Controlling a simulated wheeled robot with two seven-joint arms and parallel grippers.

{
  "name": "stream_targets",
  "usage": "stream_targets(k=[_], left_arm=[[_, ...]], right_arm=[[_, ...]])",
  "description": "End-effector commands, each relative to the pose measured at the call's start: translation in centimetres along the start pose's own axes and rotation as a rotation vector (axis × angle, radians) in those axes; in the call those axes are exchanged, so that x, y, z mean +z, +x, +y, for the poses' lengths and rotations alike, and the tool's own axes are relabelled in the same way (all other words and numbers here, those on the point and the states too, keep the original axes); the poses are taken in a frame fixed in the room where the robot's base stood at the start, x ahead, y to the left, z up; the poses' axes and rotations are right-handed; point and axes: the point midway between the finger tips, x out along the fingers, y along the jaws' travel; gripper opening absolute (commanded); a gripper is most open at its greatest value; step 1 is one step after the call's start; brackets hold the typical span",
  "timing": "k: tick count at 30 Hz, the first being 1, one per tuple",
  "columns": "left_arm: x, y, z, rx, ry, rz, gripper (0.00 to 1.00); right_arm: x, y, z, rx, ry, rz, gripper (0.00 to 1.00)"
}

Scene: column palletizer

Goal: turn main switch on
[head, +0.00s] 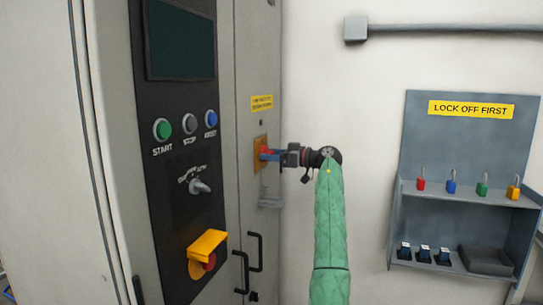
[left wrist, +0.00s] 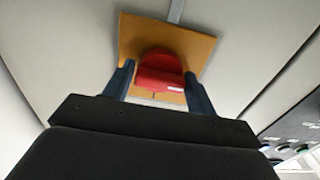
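The main switch is a red handle (head: 264,151) on an orange-yellow plate (head: 258,163), fixed to the grey cabinet's side panel. In the left wrist view the red handle (left wrist: 160,72) sits in front of the orange plate (left wrist: 203,45). My left gripper (head: 268,155) is at the switch, its arm in a green sleeve. In the left wrist view its two blue-grey fingers (left wrist: 160,84) stand apart, one on each side of the handle. They are very close to its sides; I cannot tell whether they press on it. My right gripper is not in view.
The cabinet's black panel has a green start button (head: 162,129), a grey stop button (head: 190,126), a blue button (head: 211,120), a selector (head: 199,186) and a yellow-and-red switch (head: 207,247). Black door handles (head: 255,252) stick out below. A lock-off shelf (head: 407,140) hangs at right.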

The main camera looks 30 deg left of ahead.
Motion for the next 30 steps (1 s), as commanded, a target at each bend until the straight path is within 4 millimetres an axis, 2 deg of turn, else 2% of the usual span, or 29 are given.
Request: stream_targets(k=[1, 3, 4, 17, 30], left_arm=[[0.0, 0.0, 0.0, 0.0, 0.0, 0.0, 0.46], [0.0, -0.01, 0.01, 0.0, 0.0, 0.0, 0.33], [-0.01, -0.01, 0.01, 0.0, 0.0, 0.0, 0.29], [-0.02, 0.03, 0.01, 0.0, 0.082, 0.001, 0.29], [-0.16, 0.02, 0.03, 0.0, 0.449, 0.003, 0.29]], right_arm=[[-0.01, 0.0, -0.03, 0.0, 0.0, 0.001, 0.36], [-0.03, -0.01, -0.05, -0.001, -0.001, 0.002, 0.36], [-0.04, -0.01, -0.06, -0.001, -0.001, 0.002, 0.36], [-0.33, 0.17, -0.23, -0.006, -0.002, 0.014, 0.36], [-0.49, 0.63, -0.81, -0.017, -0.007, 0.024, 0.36]])
